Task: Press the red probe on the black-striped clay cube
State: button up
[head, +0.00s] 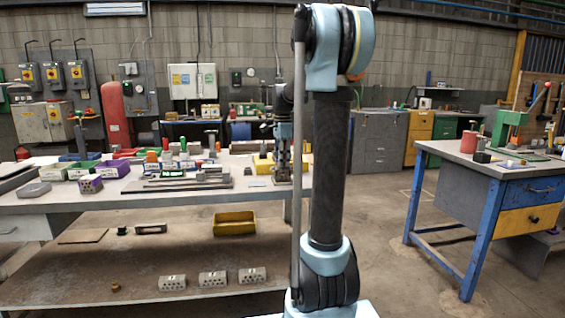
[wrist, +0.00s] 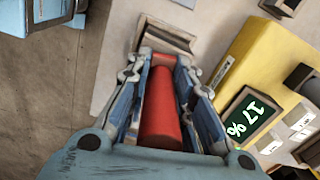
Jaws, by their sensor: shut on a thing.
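My gripper (wrist: 160,62) is shut on the red probe (wrist: 160,115), a red cylinder lying lengthwise between the fingers in the wrist view. Just past the fingertips is a reddish-brown block with a dark stripe and pale edge (wrist: 168,38), which looks like the black-striped clay cube. The fingers partly hide it, and I cannot tell whether the probe touches it. A yellow meter (wrist: 252,62) beside it shows 17 % on its display (wrist: 247,117). In the head view my gripper (head: 281,174) is low over the right part of the bench, too small for detail.
The grey bench (head: 150,195) carries coloured bins (head: 111,169), a purple hollow block (head: 90,184) and several tools. A yellow bin (head: 234,223) and grey hollow bricks (head: 212,279) sit on the lower shelf. A blue-legged table (head: 470,170) stands at right, with open floor between.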

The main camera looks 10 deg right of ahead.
dwell(0.3)
jog(key=shift+r, duration=3.45)
